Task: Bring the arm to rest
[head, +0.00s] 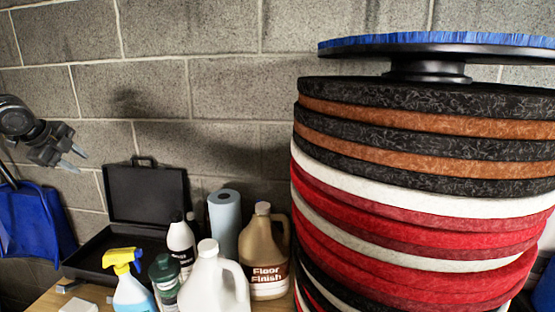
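My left arm comes in at the left edge in the head view, in front of the block wall. Its dark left gripper (77,160) hangs in the air with two grey fingertips apart and nothing between them. It is above a blue object and to the left of the open black case. My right gripper does not show.
A tall stack of round pads (420,180), black, brown, white and red, fills the right side, topped by a blue-edged disc (440,42). An open black case (145,195), a spray bottle (130,285), a white jug (212,280), a Floor Finish jug (264,250) and a blue roll (224,222) crowd the wooden table.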

